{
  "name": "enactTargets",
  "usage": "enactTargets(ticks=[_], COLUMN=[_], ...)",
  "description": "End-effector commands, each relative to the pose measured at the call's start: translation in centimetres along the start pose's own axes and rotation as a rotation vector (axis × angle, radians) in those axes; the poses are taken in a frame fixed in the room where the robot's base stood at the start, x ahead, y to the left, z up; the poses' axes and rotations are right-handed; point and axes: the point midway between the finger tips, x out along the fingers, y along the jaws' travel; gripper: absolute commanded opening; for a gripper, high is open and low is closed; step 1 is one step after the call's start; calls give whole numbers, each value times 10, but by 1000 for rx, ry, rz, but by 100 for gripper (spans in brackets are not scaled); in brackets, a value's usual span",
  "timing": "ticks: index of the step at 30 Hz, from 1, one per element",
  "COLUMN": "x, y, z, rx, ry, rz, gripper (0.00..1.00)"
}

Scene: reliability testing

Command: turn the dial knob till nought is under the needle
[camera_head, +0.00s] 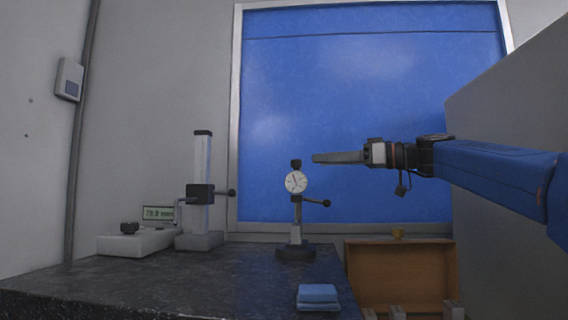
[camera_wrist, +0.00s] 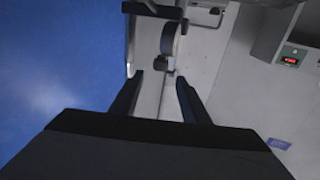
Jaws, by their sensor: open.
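A round white dial gauge (camera_head: 296,182) stands upright on a post with a dark round base on the dark table. Its black knob (camera_head: 295,163) is on top of the dial. Thin dark needle lines show on the face, but the numbers are too small to read. My gripper (camera_head: 316,158) is level with the knob, a little to its right and apart from it. In the wrist view, my gripper's two fingers (camera_wrist: 157,88) are spread with nothing between them. The dial (camera_wrist: 170,40) shows edge-on beyond the fingertips, with a small dark part, apparently the knob (camera_wrist: 162,59), nearest them.
A side knob (camera_head: 326,203) sticks out right of the gauge post. A height stand (camera_head: 201,165) and a grey box with a display (camera_head: 157,213) stand left. An orange-brown open box (camera_head: 400,268) stands right of the table.

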Motion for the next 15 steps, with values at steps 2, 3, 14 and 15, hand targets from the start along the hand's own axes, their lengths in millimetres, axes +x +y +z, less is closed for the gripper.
enactTargets(ticks=[2,3,14,15], x=[14,20,79,86], y=[-1,-1,-1,-1], z=[0,0,0,0], rx=[0,0,0,0], ry=[1,1,0,0], rz=[-3,-3,-2,-2], gripper=[42,42,42,42])
